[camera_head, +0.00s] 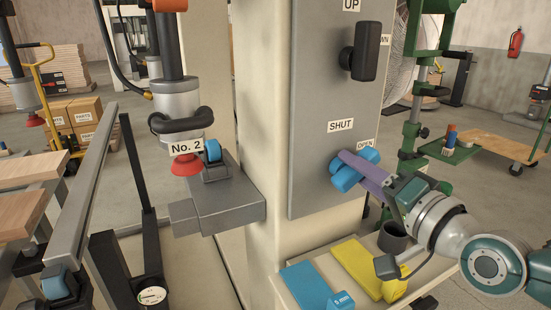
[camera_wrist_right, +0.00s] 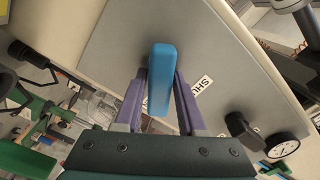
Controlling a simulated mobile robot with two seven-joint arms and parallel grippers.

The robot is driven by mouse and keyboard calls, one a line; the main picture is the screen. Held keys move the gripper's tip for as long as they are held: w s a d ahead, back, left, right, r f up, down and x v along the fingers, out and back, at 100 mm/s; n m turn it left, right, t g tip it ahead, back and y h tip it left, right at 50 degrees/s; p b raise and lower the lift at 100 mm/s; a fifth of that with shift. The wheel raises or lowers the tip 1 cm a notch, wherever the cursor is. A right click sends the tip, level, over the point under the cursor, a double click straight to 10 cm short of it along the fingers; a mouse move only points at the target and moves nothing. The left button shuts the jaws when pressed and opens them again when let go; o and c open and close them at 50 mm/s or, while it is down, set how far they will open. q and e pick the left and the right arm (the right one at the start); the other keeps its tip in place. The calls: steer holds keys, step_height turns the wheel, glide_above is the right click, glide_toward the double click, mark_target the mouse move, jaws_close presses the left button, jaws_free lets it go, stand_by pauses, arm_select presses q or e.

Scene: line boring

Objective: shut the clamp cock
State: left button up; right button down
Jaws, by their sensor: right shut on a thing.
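The clamp cock is a blue bar handle (camera_head: 344,179) on the grey panel (camera_head: 318,85), below the SHUT label (camera_head: 340,126) and beside the OPEN label (camera_head: 366,143). The handle slants, with its upper right end near OPEN. My right gripper (camera_head: 357,167) has its purple fingers around the handle's middle and hides part of it. In the right wrist view, the blue handle (camera_wrist_right: 160,80) stands between the two purple fingers, and the SHUT label (camera_wrist_right: 201,85) is partly hidden. My left gripper is in neither view.
A black lever (camera_head: 366,50) sits higher on the panel, between UP and a partly hidden label. A lifter (camera_head: 180,100) marked No. 2 with a red cup stands left of the column. A shelf below holds blue (camera_head: 308,287) and yellow (camera_head: 358,265) items and a dark cup (camera_head: 392,237).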

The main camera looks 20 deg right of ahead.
steer(key=n, duration=0.1)
steer(key=n+p, duration=0.1)
steer(key=shift+a+r+n, duration=0.1)
steer(key=shift+r+n, duration=0.1)
steer(key=shift+n, duration=0.2)
steer(key=n, duration=0.3)
steer(key=shift+a+r+n+p, duration=0.1)
steer(key=shift+a+n+p, duration=0.1)
steer(key=shift+n+p, duration=0.15)
steer(key=n+p, duration=0.1)
steer(key=n, duration=0.3)
steer(key=shift+a, duration=0.2)
steer(key=shift+n, duration=0.35)
steer(key=c, duration=0.6)
jaws_free()
steer(key=shift+s, duration=0.15)
